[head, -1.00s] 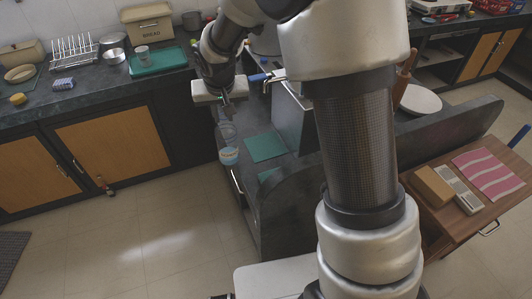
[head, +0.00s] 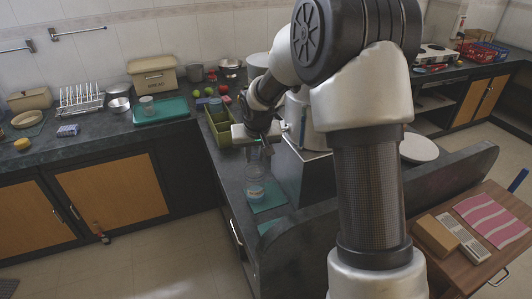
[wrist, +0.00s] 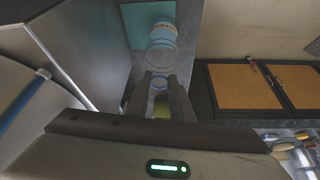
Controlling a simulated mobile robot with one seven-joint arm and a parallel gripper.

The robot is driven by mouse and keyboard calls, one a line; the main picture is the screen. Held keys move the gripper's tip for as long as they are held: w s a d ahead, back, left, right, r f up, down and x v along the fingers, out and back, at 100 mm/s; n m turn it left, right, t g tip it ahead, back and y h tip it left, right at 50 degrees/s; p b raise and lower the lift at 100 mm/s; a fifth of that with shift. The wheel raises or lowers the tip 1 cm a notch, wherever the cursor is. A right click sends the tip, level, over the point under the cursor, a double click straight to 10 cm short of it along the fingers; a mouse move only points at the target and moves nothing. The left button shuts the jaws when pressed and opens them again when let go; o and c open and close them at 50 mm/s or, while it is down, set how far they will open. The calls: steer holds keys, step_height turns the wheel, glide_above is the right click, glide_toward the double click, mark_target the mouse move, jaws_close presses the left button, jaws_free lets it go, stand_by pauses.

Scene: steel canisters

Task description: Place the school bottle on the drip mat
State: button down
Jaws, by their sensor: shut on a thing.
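The school bottle (head: 256,172) is clear with a pale blue band at its lower end. My gripper (head: 258,143) is shut on its upper part and holds it roughly upright. In the wrist view the fingers (wrist: 160,88) close around the bottle's near end, and the bottle (wrist: 162,38) reaches away from them. The drip mat (head: 272,203) is a flat teal square on the counter. The bottle's lower end overlaps the mat in both views; I cannot tell whether it touches it. The mat (wrist: 135,25) is partly hidden by the bottle in the wrist view.
A steel box-shaped unit (head: 303,172) stands close to the right of the bottle. A green crate (head: 218,128) is behind on the left. A teal tray (head: 178,107) with a jar is on the back counter.

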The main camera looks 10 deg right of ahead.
steer(key=d, duration=0.3)
steer(key=shift+w+d+f+p, duration=0.3)
steer(key=shift+w+d, duration=0.05)
steer(key=shift+w, duration=0.05)
steer(key=shift+f, duration=0.2)
steer(key=c, duration=1.6)
jaws_free()
steer(key=shift+o, duration=0.2)
